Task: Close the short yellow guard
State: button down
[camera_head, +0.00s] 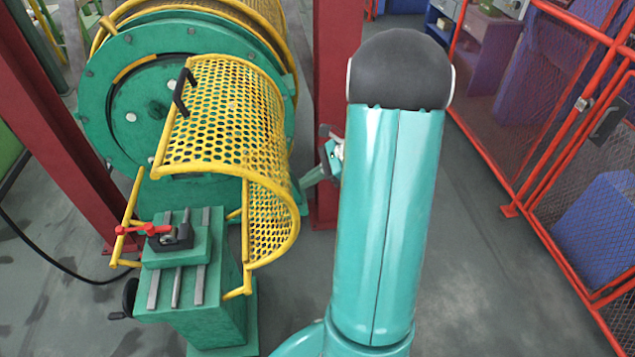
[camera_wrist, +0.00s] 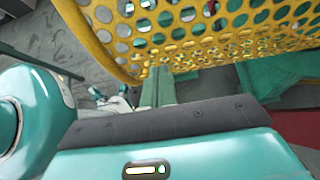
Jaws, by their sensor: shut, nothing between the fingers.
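The short yellow guard (camera_head: 228,115) is a curved perforated sheet in a yellow tube frame. It arches above the green stand (camera_head: 196,300) in front of the green round machine plate. Its edge with the black handle (camera_head: 183,92) is raised well above the stand, and the left side is open. My gripper (camera_head: 306,182) is just right of the guard's outer curved side, partly hidden by my arm. In the wrist view my gripper's fingers (camera_wrist: 158,84) are together and empty, close under the guard's yellow rim (camera_wrist: 100,48); I cannot tell whether they touch it.
A red-handled clamp (camera_head: 150,230) sits on the stand. A longer yellow guard (camera_head: 255,12) covers the machine behind. Red posts (camera_head: 335,70) stand beside the machine. A red mesh fence (camera_head: 540,130) runs along the right, with clear grey floor (camera_head: 480,260) before it.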

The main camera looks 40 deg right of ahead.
aim_at(273, 163)
jog(key=w+a+r+h, duration=0.1)
jog(key=a, duration=0.1)
jog(key=w+a+r+g+h, duration=0.1)
jog(key=w+a+r, duration=0.1)
jog(key=a, duration=0.1)
jog(key=w+a+r+g, duration=0.1)
jog(key=w+a+r, duration=0.1)
jog(key=a, duration=0.1)
jog(key=shift+w+a+h, duration=0.1)
jog(key=shift+w+h, duration=0.15)
jog(key=shift+h, duration=0.15)
jog(key=w+a+f+g+h, duration=0.3)
jog(key=w+a, duration=0.6)
jog(key=a, duration=0.4)
jog(key=w+a+f+g+h, duration=0.2)
jog(key=w+a+h, duration=0.3)
jog(key=w+a, duration=0.4)
jog(key=a+f, duration=0.1)
jog(key=a, duration=0.3)
jog(key=shift+a+g, duration=0.3)
jog(key=shift+g, duration=0.1)
